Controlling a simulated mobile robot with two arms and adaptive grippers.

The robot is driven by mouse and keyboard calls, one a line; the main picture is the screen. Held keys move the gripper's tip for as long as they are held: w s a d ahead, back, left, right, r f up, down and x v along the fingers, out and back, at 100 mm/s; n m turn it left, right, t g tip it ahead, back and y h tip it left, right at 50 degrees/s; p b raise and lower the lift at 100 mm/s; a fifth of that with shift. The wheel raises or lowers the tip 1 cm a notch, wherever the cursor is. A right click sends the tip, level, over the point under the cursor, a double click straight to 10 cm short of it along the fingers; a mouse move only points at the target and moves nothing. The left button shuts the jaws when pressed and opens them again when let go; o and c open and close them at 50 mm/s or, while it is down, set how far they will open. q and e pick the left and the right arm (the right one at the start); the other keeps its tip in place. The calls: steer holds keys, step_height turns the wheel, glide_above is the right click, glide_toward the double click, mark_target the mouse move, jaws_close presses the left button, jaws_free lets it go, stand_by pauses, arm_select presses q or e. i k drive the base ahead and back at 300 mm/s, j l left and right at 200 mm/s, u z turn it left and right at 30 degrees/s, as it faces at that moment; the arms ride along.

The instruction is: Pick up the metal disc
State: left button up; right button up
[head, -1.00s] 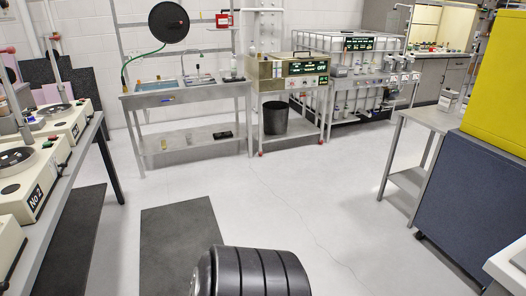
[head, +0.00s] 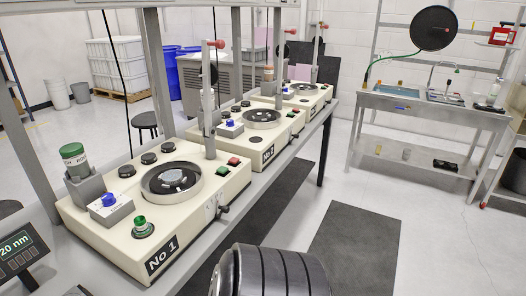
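A small grey round piece (head: 172,178), which looks like a metal disc, lies in the middle of the dark round bowl (head: 148,188) on the cream machine marked No 1 (head: 95,222). The machine stands on the long grey bench at the left. Similar bowls with pieces inside show on the No 2 machine (head: 262,117) and on the machine behind it (head: 304,88). Neither of my grippers is in view.
Grey bench posts (head: 165,75) rise around the machines. A green-capped container (head: 73,158) and a display (head: 20,258) are near No 1. A sink table (head: 425,112) stands at the back right. The floor (head: 425,235) between is clear, with dark mats (head: 350,235).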

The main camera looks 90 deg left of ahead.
mark_target(171, 176)
steer(key=u, duration=3.4)
steer(key=i+j, duration=0.05)
